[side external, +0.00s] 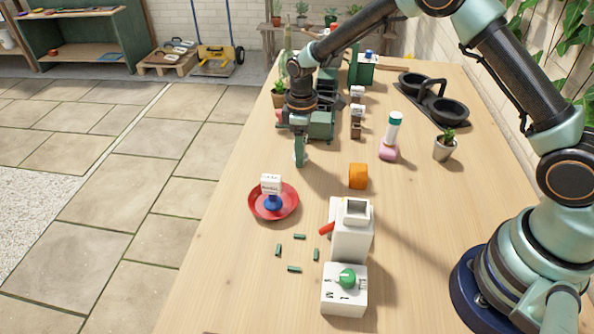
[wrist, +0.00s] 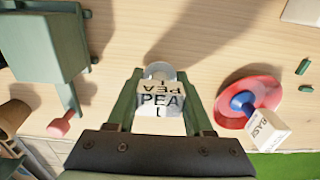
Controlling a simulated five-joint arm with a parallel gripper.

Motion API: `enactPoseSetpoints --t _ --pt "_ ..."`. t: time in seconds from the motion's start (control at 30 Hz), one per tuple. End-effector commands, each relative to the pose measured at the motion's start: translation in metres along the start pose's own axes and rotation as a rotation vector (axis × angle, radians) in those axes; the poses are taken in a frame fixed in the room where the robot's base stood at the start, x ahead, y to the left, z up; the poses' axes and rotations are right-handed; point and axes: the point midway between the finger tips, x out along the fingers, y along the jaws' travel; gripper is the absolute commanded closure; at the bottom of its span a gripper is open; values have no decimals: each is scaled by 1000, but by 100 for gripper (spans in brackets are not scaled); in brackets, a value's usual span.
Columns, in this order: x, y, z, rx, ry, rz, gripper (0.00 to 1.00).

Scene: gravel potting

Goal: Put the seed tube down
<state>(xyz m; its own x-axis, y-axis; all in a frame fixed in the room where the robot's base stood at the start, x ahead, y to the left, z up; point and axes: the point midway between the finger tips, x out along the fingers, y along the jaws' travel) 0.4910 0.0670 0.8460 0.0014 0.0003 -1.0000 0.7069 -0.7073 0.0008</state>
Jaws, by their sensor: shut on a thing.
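The seed tube (wrist: 161,104) has a white label block reading PEA and a pale grey round end. My gripper (wrist: 163,100) is shut on it, with one green finger on each side of the block. In the side external view my gripper (side external: 300,158) points down over the left part of the table, beyond the red saucer (side external: 254,207). There the tube is mostly hidden by the fingers, with only a pale bit showing low down. Whether it touches the table I cannot tell.
A blue piece with a white label block (side external: 271,184) stands in the red saucer. A green machine (side external: 322,124) is close behind. Several green pieces lie in front.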

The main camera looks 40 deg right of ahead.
Motion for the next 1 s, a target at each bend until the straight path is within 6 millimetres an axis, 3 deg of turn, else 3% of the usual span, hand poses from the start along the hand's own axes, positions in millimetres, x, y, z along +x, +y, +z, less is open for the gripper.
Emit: enactPoseSetpoints --t 0.1,0.13,0.2,0.63,1.0 --pt "3 0 0 0 0 0 100" --pt "3 0 0 0 0 0 37" --pt "2 0 0 0 0 0 19" --pt "-7 0 0 0 1 1 19" --pt "-78 1 -1 0 4 3 19"
